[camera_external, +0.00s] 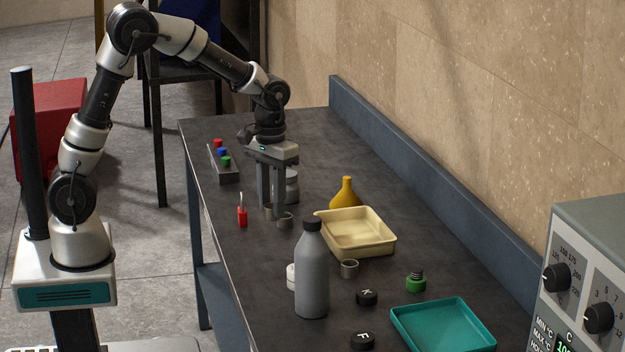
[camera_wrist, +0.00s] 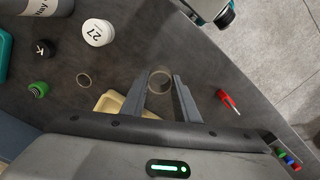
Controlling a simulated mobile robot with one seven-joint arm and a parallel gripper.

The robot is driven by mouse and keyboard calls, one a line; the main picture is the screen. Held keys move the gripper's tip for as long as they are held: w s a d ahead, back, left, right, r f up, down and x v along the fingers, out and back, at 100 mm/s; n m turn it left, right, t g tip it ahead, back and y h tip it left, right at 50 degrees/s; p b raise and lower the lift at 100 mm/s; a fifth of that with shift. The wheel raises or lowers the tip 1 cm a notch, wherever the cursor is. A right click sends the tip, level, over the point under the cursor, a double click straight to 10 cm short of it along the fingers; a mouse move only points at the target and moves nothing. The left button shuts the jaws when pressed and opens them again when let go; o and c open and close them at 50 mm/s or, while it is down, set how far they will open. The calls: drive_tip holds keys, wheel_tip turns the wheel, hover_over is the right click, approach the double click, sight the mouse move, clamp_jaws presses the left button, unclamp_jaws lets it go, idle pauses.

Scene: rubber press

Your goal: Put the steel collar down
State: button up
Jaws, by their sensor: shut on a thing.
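My gripper (camera_external: 270,207) points down over the dark workbench, with its fingers shut on a steel collar (camera_external: 285,220). In the wrist view the collar (camera_wrist: 160,79) is a short, open grey ring between the fingertips (camera_wrist: 162,88). It is low, close to the bench top; I cannot tell whether it touches.
The cream tray (camera_external: 373,248) and mustard flask (camera_external: 345,195) stand right of the gripper. A grey bottle (camera_external: 312,275), black knobs (camera_external: 367,297), a green part (camera_external: 416,282) and a teal tray (camera_external: 405,333) are nearer the camera.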

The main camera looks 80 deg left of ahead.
drive_tip(key=w+m+p, duration=0.1)
drive_tip(key=w+p, duration=0.3)
drive_tip(key=w, duration=1.3)
drive_tip(key=f, duration=0.5)
drive_tip(key=shift+w+a+f, duration=0.25)
drive_tip(key=shift+a, duration=0.15)
drive_tip(key=shift+f, duration=2)
drive_tip(key=shift+f, duration=0.1)
drive_tip(key=shift+f+b, duration=0.15)
drive_tip(key=shift+b, duration=0.2)
drive_tip(key=o, duration=1.1)
drive_tip(key=shift+c, duration=0.2)
